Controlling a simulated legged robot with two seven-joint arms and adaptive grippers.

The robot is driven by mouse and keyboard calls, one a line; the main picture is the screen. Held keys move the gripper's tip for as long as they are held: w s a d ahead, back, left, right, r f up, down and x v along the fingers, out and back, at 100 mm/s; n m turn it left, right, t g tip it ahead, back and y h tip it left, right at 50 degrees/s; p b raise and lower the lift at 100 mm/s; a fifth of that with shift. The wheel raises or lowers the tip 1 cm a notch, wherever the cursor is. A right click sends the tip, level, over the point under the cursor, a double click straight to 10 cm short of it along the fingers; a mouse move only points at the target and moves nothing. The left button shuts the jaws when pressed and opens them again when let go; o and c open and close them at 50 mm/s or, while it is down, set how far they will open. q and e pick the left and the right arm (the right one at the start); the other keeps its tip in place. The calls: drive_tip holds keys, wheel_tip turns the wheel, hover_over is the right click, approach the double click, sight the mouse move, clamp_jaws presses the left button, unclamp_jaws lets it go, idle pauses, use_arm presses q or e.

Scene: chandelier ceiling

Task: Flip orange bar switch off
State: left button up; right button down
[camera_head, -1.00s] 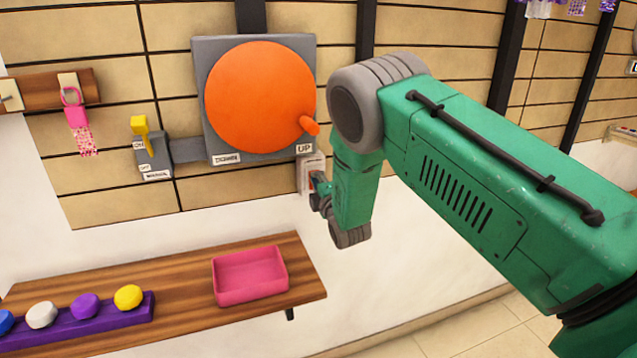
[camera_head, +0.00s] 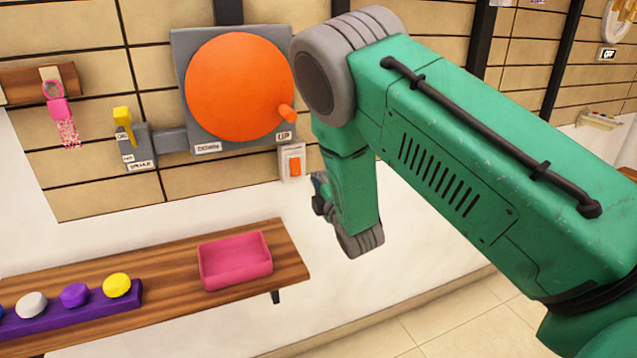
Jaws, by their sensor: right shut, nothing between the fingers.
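The orange bar switch (camera_head: 295,167) is a small orange rocker on a white plate (camera_head: 285,164), mounted on the wall below the UP label of the big orange disc. My right gripper (camera_head: 318,193) is small and dark at the end of my green arm, to the right of and a little below the switch in the picture. It is shut with nothing held and appears apart from the switch. My arm hides part of the gripper. The switch is in full view. My left gripper is not in view.
A yellow lever (camera_head: 123,122) is at left. Below, a wooden shelf (camera_head: 165,308) holds a pink tray (camera_head: 235,262) and a purple strip with coloured knobs (camera_head: 60,318).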

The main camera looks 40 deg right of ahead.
drive_tip(key=s+a+f+m+g+y+b, duration=0.1)
drive_tip(key=s+a+f+m+g, duration=0.35)
drive_tip(key=s+f, duration=0.65)
drive_tip(key=s+a+f+m+g+y, duration=0.1)
drive_tip(key=s+a+f+m+g, duration=0.35)
drive_tip(key=s+f, duration=0.6)
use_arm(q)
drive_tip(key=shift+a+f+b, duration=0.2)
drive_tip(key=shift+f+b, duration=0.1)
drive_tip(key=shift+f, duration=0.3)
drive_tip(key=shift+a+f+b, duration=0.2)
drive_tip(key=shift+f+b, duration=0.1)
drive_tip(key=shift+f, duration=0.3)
use_arm(e)
drive_tip(key=s+a+f+m+g, duration=0.2)
drive_tip(key=s+f+g, duration=0.1)
drive_tip(key=s, duration=0.3)
drive_tip(key=s+a+f+m+g+y, duration=0.1)
drive_tip(key=s+a+f+g, duration=0.1)
drive_tip(key=s, duration=0.5)
drive_tip(key=s+a+f+m+g+y, duration=0.1)
drive_tip(key=s+a+f+m+g, duration=0.1)
drive_tip(key=s, duration=0.5)
drive_tip(key=shift+s+f+m+g, duration=0.25)
drive_tip(key=shift+f+m+g, duration=0.05)
drive_tip(key=shift+f+g, duration=0.65)
